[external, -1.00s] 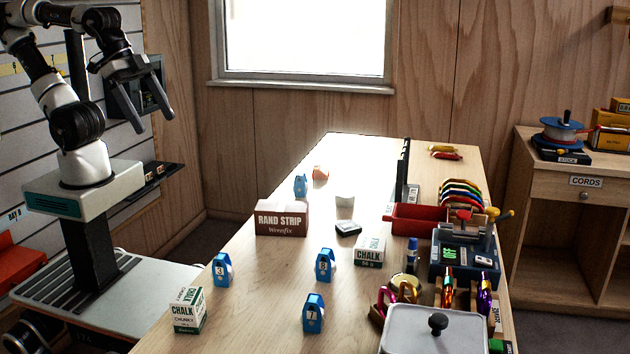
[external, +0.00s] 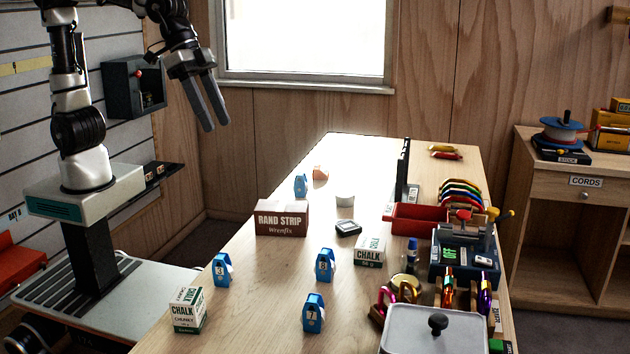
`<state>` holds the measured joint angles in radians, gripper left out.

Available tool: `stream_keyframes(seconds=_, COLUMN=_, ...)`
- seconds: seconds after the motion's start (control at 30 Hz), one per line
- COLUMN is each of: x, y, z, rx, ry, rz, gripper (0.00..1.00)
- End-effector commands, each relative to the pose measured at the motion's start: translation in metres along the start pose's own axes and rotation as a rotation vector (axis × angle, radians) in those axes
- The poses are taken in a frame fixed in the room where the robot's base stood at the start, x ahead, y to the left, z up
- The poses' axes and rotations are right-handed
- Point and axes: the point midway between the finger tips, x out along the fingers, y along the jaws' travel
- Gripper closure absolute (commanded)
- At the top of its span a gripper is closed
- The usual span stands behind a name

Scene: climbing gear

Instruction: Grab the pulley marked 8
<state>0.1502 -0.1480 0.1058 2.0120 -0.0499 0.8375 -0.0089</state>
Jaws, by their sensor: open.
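A blue pulley whose small mark looks like 8 (external: 325,265) stands upright on the wooden table, in the middle of the near half. Blue pulleys marked 3 (external: 222,269) and 7 (external: 313,313) stand to its left and nearer the camera. Another blue pulley (external: 301,186) stands behind the brown box, its mark too small to read. My gripper (external: 214,127) is open and empty, fingers pointing down, in the air beyond the table's left edge. It is well above and far to the left of the pulley that looks marked 8.
A brown RAND STRIP box (external: 281,219) stands between my gripper and the pulley marked 8. Chalk boxes (external: 369,251) (external: 188,310), a dark small box (external: 348,228) and a white cup (external: 344,200) stand around. A red tray (external: 415,218) and gear crowd the right side.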

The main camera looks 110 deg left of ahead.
Motion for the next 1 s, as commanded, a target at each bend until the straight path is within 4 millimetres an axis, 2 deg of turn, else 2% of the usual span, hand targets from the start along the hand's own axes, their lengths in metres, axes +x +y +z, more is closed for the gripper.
stream_keyframes(seconds=0.03, x=0.026, y=0.006, z=-0.02, rx=0.005, ry=-0.018, rz=-0.001, gripper=0.54)
stream_keyframes(seconds=0.2, x=0.101, y=0.023, z=-0.079, rx=0.022, ry=-0.037, rz=-0.016, gripper=0.54)
stream_keyframes(seconds=0.3, x=0.141, y=0.034, z=-0.101, rx=0.036, ry=-0.043, rz=-0.029, gripper=0.54)
stream_keyframes(seconds=0.4, x=0.171, y=0.042, z=-0.114, rx=0.05, ry=-0.046, rz=-0.039, gripper=0.54)
stream_keyframes(seconds=0.67, x=0.207, y=0.047, z=-0.121, rx=0.061, ry=-0.049, rz=-0.048, gripper=0.54)
stream_keyframes(seconds=1.0, x=0.279, y=0.043, z=-0.117, rx=0.06, ry=-0.05, rz=-0.048, gripper=0.54)
